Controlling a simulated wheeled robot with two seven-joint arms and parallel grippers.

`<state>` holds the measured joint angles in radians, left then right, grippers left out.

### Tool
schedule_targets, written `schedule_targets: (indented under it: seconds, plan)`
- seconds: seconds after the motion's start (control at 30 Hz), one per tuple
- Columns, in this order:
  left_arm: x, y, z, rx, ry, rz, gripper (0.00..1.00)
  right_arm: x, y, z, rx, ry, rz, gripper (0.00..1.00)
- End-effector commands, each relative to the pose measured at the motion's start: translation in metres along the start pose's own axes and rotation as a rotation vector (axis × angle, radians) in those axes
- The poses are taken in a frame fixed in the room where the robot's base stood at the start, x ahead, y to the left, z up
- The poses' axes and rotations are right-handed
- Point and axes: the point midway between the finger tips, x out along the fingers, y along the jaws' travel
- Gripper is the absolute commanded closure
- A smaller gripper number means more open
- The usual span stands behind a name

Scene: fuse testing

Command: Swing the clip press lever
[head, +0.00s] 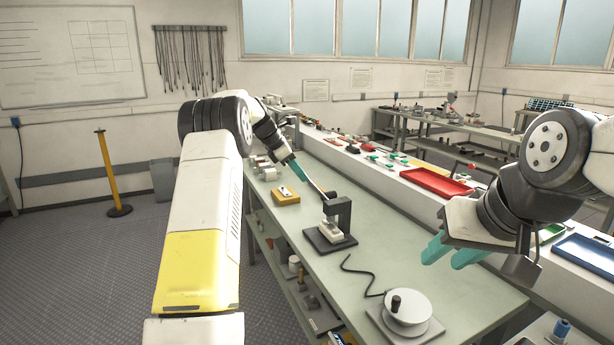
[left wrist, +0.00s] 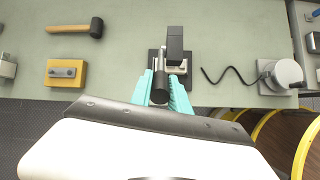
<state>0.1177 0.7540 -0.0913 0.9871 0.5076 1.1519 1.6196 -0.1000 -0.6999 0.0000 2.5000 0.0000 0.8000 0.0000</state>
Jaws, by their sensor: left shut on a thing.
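The clip press stands on the bench on a dark square base (head: 330,240), with an upright black frame (head: 344,210) and a pale block low inside it. Its lever (head: 316,187) reaches from the frame up toward my left gripper (head: 303,176). In the left wrist view the dark round lever handle (left wrist: 160,92) lies between the teal fingers of my left gripper (left wrist: 162,84), which are shut on it. The black press frame (left wrist: 175,45) is just beyond the fingertips. My right gripper (head: 449,258) hangs above the bench at the right, its fingers apart and nothing between them.
A yellow block (head: 286,196) lies left of the press; the left wrist view also shows a mallet (left wrist: 75,30). A round white device with a black knob (head: 408,310) and a dark cable is at the near end. A red tray (head: 436,182) stands on the raised shelf.

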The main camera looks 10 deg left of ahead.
Motion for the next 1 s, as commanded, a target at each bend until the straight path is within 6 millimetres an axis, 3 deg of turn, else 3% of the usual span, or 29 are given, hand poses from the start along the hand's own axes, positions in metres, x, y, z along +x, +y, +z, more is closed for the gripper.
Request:
schedule_targets:
  seconds: [0.37,0.4,0.5,0.83,1.0]
  plan:
    - [-0.001,0.001,0.003,0.003,0.000,0.005,1.00,0.000,0.000,0.000,0.000,0.000,0.000,0.64]
    - [-0.001,0.001,0.003,0.003,0.000,0.005,0.73,0.000,0.000,0.000,0.000,0.000,0.000,0.64]
    - [-0.001,0.001,0.003,0.003,0.000,0.004,0.57,0.000,0.000,0.000,0.000,0.000,0.000,0.64]
    - [-0.003,0.001,0.002,0.002,0.001,0.002,0.57,0.000,0.000,0.000,0.000,0.000,0.000,0.64]
    - [-0.025,0.001,0.002,0.002,0.001,0.005,0.57,0.000,0.000,0.000,0.000,0.000,0.000,0.64]
